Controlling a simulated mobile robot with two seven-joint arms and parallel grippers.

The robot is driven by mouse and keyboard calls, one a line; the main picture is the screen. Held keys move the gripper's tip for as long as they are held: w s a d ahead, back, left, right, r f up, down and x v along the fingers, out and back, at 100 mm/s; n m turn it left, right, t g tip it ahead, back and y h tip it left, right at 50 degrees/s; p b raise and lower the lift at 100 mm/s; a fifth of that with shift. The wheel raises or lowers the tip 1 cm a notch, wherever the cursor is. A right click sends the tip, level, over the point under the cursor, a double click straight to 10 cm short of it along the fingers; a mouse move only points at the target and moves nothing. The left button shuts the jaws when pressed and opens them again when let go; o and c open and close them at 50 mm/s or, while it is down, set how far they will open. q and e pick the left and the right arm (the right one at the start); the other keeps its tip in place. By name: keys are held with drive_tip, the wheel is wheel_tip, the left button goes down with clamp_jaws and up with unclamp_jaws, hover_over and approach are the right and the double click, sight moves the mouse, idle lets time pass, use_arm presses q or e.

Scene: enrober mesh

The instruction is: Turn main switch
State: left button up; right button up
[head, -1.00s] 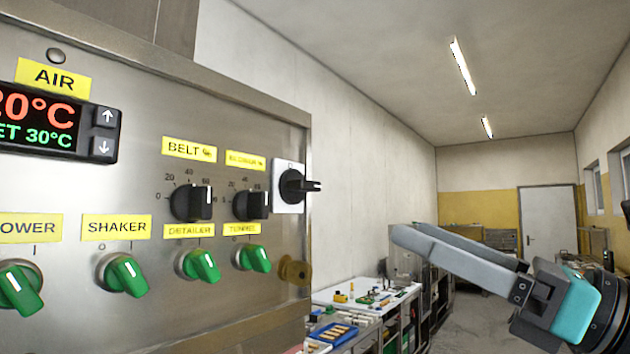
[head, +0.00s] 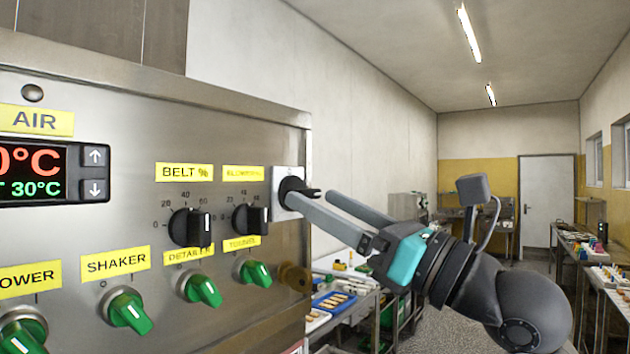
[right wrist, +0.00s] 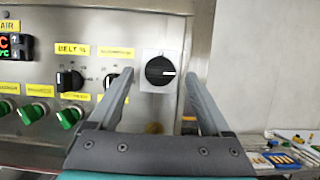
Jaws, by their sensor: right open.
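The main switch (head: 294,187) is a black rotary knob on a light square plate at the right edge of the steel control panel (head: 120,110). In the right wrist view the knob (right wrist: 160,71) faces me, its white mark pointing right. My right gripper (head: 312,199) is open and comes in from the right in the head view. In the right wrist view its two fingers (right wrist: 160,88) spread to the left and right of the knob, with nothing between them. I cannot tell whether a fingertip touches the knob or plate. My left gripper is not in view.
Black belt (head: 190,227) and blower (head: 250,219) dials sit left of the switch. Several green knobs run below, including the shaker knob (head: 130,311). A bench with a blue tray (head: 334,301) stands behind the panel. The aisle to the right is open.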

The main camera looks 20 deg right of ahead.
drive_tip(key=shift+p+x, duration=0.3)
drive_tip(key=shift+x, duration=0.8)
drive_tip(key=shift+d, duration=0.1)
clamp_jaws()
